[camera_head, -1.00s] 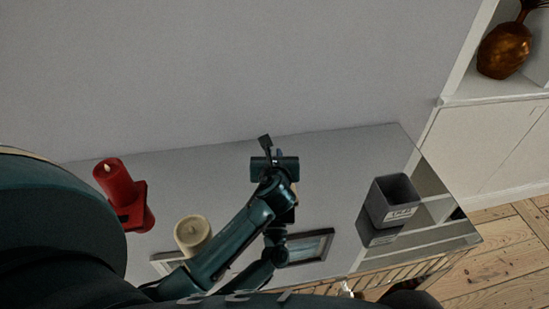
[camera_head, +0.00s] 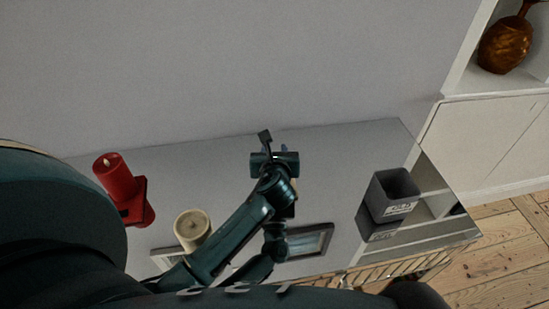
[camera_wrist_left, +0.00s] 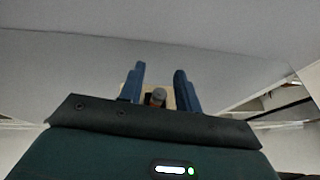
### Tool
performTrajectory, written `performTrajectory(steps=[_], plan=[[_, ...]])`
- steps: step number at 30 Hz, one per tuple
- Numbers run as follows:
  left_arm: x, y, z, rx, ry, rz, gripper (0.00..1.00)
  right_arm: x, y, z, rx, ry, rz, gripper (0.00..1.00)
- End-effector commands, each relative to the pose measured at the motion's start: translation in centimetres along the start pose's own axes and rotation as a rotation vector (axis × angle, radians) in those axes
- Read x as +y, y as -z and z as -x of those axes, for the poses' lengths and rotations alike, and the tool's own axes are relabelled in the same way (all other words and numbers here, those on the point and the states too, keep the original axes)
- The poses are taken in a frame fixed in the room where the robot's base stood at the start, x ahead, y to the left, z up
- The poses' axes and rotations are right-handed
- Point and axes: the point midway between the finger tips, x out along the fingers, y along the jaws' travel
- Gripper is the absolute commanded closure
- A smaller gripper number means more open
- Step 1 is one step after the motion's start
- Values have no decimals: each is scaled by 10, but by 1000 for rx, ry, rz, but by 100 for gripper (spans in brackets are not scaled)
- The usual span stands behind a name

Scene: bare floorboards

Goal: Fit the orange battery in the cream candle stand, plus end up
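My left gripper (camera_head: 274,158) is over the far part of the glossy table in the head view. In the left wrist view its two blue fingers (camera_wrist_left: 159,85) stand apart. A small grey-topped cylinder with a reddish-brown side, seemingly the battery (camera_wrist_left: 157,97), shows between them, with gaps on both sides. Its plus end cannot be told. A cream block (camera_wrist_left: 126,91), perhaps the candle stand, shows behind the fingers and is mostly hidden. In the head view a cream round candle (camera_head: 192,226) stands left of my left arm. My right gripper is not in view.
A red candle (camera_head: 114,176) stands at the table's left. A grey labelled bin (camera_head: 393,190) is at the right, near the table edge. A picture frame (camera_head: 318,240) shows near my left arm. The table between gripper and bin looks clear.

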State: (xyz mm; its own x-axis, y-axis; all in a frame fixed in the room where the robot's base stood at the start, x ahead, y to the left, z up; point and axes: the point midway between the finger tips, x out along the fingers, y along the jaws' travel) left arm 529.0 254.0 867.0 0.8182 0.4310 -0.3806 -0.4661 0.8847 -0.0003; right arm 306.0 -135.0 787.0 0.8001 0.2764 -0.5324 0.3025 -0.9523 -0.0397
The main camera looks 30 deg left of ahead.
Motion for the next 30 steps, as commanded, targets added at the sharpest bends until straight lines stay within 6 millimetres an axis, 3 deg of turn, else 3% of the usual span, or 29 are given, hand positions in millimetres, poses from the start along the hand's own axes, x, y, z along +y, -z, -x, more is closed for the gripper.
performTrajectory(steps=[15,21,30], plan=[[0,1,99,3,2,0,67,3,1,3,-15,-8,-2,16],[0,1,116,1,0,1,67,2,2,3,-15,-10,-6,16],[0,1,118,1,0,0,67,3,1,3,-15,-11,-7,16]])
